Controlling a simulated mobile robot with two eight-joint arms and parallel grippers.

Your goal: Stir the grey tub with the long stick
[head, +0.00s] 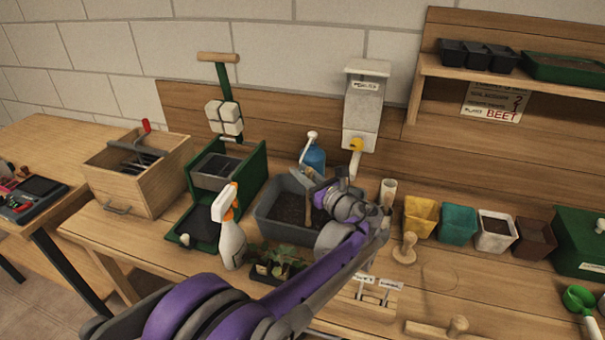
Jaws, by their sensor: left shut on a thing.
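The grey tub (268,228) stands on the bench in the middle of the head view, with dark soil (287,208) in it. My left arm reaches over its right side from below. My left gripper (315,190) is above the tub and shut on the long stick (308,212). The stick is a thin brown rod, close to upright, with its lower part down in the tub. Whether its tip is in the soil is hard to tell. My gripper and wrist hide part of the stick and the tub's right side. My right gripper is not in view.
A white spray bottle (230,238) and a tray of seedlings (277,266) stand in front of the tub. A green press (258,172) is to its left. A blue container (315,158) is behind. Coloured pots (458,224) line the bench at right.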

